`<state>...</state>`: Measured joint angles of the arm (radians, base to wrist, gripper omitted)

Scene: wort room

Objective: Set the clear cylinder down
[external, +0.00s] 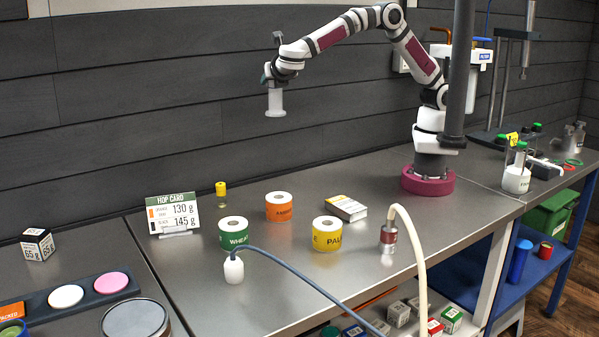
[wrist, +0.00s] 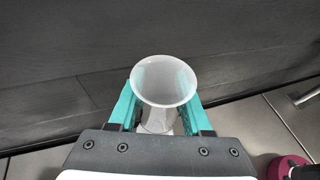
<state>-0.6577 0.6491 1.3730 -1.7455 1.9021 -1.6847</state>
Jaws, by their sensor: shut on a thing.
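The clear cylinder (external: 275,103) hangs upright below my gripper (external: 271,77), high above the steel table (external: 300,283) and in front of the dark wall. Its flared foot is at the bottom. In the wrist view, the whitish, see-through cylinder (wrist: 163,82) shows its wide round end between the two teal fingers of my gripper (wrist: 163,104). The fingers are shut on its sides. Nothing touches the cylinder from below.
Green (external: 233,234), orange (external: 279,207) and yellow (external: 327,234) label rolls stand on the table.

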